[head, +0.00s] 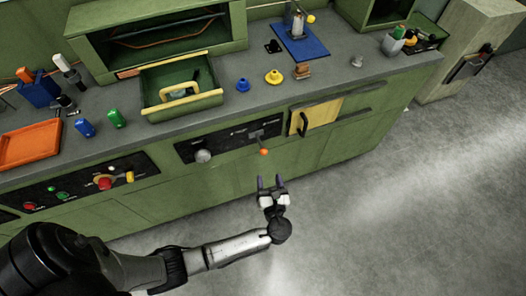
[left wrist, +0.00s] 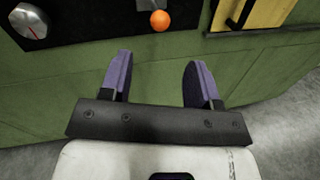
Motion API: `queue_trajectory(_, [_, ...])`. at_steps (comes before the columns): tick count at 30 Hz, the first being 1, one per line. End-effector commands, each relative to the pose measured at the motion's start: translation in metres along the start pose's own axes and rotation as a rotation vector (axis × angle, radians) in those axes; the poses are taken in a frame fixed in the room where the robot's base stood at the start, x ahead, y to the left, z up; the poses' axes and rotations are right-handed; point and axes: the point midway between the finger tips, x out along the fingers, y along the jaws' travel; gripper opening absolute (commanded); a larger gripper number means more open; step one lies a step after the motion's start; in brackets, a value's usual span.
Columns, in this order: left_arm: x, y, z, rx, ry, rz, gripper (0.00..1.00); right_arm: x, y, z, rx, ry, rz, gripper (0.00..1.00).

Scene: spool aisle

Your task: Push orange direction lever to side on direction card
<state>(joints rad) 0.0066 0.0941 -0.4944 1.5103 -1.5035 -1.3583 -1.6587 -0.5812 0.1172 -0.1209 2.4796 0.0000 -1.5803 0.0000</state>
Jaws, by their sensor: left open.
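The orange direction lever (head: 263,152) has a round orange knob and sticks out from a black direction card (head: 225,143) on the green cabinet front. The knob also shows in the left wrist view (left wrist: 159,20), above and between my fingertips. My left gripper (head: 270,182) is open and empty, just below the knob in the head view and apart from it. Its two purple fingers (left wrist: 160,75) point toward the cabinet. My right gripper is not in view.
A grey dial (head: 203,156) sits left of the lever on the same card. A yellow panel with a black handle (head: 303,124) is to its right. Above, the counter holds a green drawer (head: 182,102) and blue and yellow knobs. The floor in front is clear.

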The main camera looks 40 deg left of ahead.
Motion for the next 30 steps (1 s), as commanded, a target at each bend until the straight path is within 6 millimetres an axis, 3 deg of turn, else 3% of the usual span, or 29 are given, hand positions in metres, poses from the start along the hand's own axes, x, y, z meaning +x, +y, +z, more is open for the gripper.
queue_trajectory(18, [0.103, 0.000, -0.001, 0.005, -0.005, 0.002, 0.56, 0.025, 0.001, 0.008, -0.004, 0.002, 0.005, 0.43])
queue_trajectory(24, [0.124, 0.000, -0.001, 0.005, -0.004, 0.001, 0.56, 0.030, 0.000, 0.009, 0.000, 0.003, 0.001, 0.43])
queue_trajectory(30, [0.133, 0.000, 0.000, 0.004, -0.003, 0.000, 0.56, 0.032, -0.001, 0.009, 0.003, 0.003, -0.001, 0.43])
